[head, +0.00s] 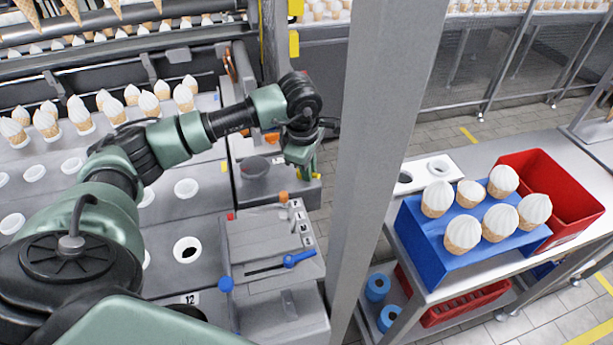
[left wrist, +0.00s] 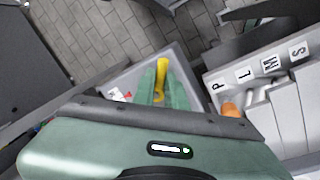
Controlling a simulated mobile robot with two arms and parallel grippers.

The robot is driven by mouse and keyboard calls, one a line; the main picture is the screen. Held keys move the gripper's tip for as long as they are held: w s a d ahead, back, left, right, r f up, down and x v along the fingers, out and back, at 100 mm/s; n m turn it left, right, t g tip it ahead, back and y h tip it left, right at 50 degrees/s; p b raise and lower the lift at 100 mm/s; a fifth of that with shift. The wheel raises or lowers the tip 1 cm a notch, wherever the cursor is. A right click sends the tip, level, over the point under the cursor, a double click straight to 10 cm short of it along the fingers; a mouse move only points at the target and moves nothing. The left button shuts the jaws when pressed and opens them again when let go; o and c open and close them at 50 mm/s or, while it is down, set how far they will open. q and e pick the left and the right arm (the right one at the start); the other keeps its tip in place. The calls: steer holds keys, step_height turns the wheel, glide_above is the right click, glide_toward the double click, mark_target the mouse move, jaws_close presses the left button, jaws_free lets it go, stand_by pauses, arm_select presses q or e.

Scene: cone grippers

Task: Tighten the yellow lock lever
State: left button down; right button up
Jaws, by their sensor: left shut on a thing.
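The yellow lock lever (left wrist: 161,67) shows in the left wrist view between the green fingers of my left gripper (left wrist: 161,88). The fingers are shut on it, and its yellow end sticks out beyond them. In the head view my left gripper (head: 306,172) points down at the end of the grey machine, and a little yellow of the lever (head: 316,175) shows beside the fingers. The rest of the lever and its pivot are hidden by the fingers. My right gripper is not in view.
A grey box with a blue lever (head: 300,259) and an orange knob (head: 284,197) stands nearer. A grey post (head: 385,150) rises just right of my gripper.

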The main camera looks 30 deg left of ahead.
arm_select(q)
steer(key=n+b, duration=0.1)
steer(key=n, duration=0.1)
steer(key=w+n+b, duration=0.1)
steer(key=n, duration=0.1)
steer(key=shift+a+y, duration=0.1)
steer(key=shift+y, duration=0.3)
steer(key=shift+w+a+n+g+y+b, duration=0.15)
steer(key=shift+n+b, duration=0.25)
steer(key=shift+n, duration=0.65)
steer(key=shift+w+a+n+g+y+b, duration=0.15)
steer(key=shift+w+n+g+b, duration=0.2)
steer(key=shift+n, duration=0.7)
steer(key=shift+s+d, duration=0.1)
steer(key=shift+s, duration=0.05)
steer(key=c, duration=1.5)
jaws_free()
steer(key=shift+o, duration=0.2)
steer(key=r, duration=0.2)
steer(key=r+b, duration=0.1)
steer(key=r, duration=0.1)
steer(key=s+d+r, duration=0.1)
steer(key=r, duration=0.2)
steer(key=shift+r, duration=0.1)
steer(key=shift+d+r, duration=0.1)
steer(key=shift+r, duration=0.15)
